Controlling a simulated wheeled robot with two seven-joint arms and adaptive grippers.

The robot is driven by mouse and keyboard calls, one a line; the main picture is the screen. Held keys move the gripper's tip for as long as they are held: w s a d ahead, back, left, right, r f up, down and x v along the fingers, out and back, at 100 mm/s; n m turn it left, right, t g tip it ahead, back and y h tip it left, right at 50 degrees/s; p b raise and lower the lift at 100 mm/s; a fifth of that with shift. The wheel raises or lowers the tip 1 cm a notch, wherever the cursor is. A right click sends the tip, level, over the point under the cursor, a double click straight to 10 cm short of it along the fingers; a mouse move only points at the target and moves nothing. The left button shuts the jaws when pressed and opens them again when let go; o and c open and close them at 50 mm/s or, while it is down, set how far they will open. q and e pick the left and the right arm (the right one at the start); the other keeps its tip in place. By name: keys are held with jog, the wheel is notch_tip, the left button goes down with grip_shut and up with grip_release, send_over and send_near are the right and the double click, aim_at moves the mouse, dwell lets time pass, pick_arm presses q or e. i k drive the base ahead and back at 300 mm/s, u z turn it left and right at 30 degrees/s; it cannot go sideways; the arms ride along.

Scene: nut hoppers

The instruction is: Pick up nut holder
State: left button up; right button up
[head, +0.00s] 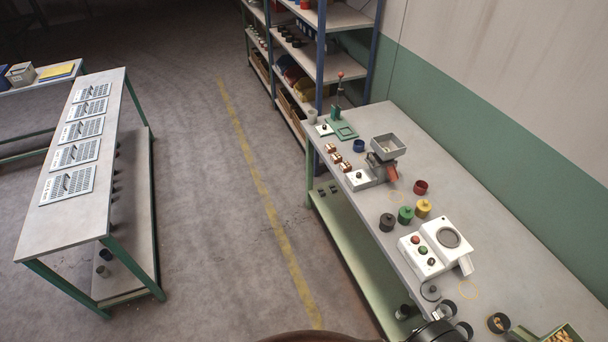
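No part is plainly marked as the nut holder. Small round cups stand on the right workbench (378,222): a blue one (359,146), a dark red one (420,187), and lidded yellow (424,208), green (405,215) and black (387,222) ones. A dark round cup (498,323) near the bottom right holds brass-coloured pieces. Grey cups (449,308) stand left of it. A dark rounded part at the bottom edge beside them seems to be mine; no fingertips are clear there. My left gripper is not in view.
A grey hopper machine (387,147) and a white control box with a round dish (449,238) stand on the bench. A green bin (572,331) holds brass pieces. The floor between is clear.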

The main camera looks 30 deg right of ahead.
aim_at(345, 166)
jog(key=u, duration=0.35)
jog(key=i, duration=2.15)
jog(key=z, duration=0.7)
